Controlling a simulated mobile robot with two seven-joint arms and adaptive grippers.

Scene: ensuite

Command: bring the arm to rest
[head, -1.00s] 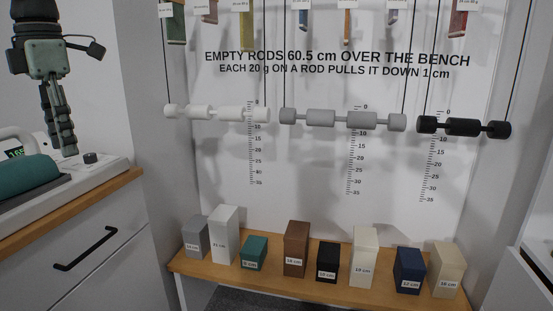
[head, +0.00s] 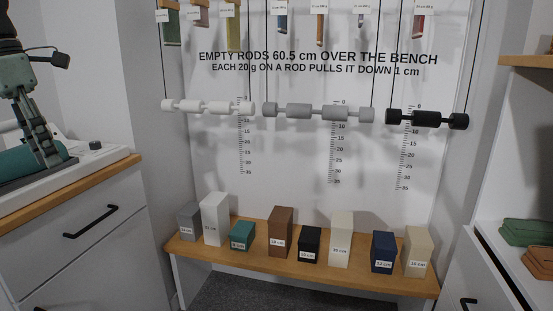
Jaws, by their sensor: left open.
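My left gripper (head: 46,146) is at the left edge of the head view. It is open, with its fingers pointing down over the white device (head: 82,158) on the wooden-topped counter. A teal roll (head: 14,163) lies on that device, just left of the fingers and partly behind them. I cannot tell whether the fingers touch the roll or the device. My right gripper is not in view.
White (head: 207,106), grey (head: 319,112) and black (head: 427,118) rods hang by cords before the marked wall. Several labelled blocks stand on the low bench (head: 300,268). Folded green (head: 527,232) and brown cloths (head: 540,262) lie at the right. The space before the bench looks clear.

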